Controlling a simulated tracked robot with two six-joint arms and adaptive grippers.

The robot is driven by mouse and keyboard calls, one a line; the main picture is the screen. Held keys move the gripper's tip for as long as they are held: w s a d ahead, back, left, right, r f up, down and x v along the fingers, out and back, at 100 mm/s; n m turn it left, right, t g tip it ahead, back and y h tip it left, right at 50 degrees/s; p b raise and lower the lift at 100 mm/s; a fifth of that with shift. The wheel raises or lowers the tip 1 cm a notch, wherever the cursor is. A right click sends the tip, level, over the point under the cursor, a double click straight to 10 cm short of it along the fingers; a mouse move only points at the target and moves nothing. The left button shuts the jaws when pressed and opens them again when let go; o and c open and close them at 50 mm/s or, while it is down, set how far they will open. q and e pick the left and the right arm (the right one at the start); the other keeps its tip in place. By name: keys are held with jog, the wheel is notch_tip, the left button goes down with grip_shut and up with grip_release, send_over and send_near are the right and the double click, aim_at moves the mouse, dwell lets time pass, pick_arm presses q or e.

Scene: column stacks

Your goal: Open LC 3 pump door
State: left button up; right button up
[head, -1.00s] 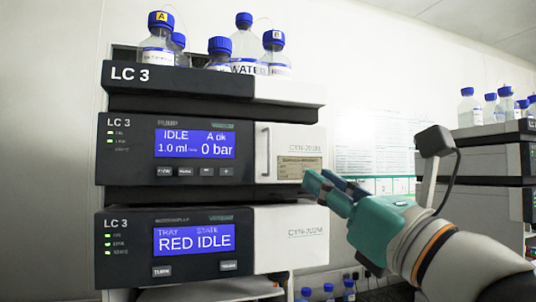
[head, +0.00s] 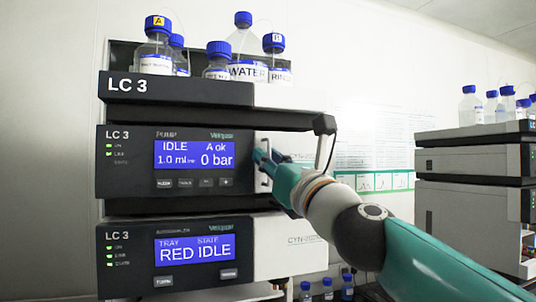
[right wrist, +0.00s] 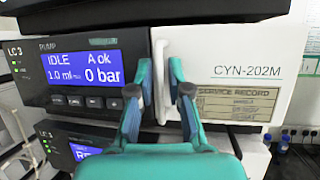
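The LC 3 pump (head: 140,180) is the middle module of the stack, its blue screen reading IDLE and 0 bar. Its white door, marked CYN-202M in the right wrist view (right wrist: 225,50), looks closed. The vertical white door handle (right wrist: 161,75) stands near the door's left edge. My right gripper (head: 260,156) is at the handle; in the right wrist view its fingertips (right wrist: 161,68) are apart, one on each side of the handle. I see no clear grip. The gripper and forearm hide much of the door in the head view. My left gripper is not in view.
Bottles with blue caps (head: 218,60) stand on top of the stack. Another LC 3 module (head: 135,252) with a RED IDLE screen sits below the pump. A second instrument stack (head: 470,160) stands at the right. A service record label (right wrist: 238,103) is on the door.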

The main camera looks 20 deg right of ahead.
grip_shut()
jog(key=shift+s+d, duration=0.1)
dwell(0.4)
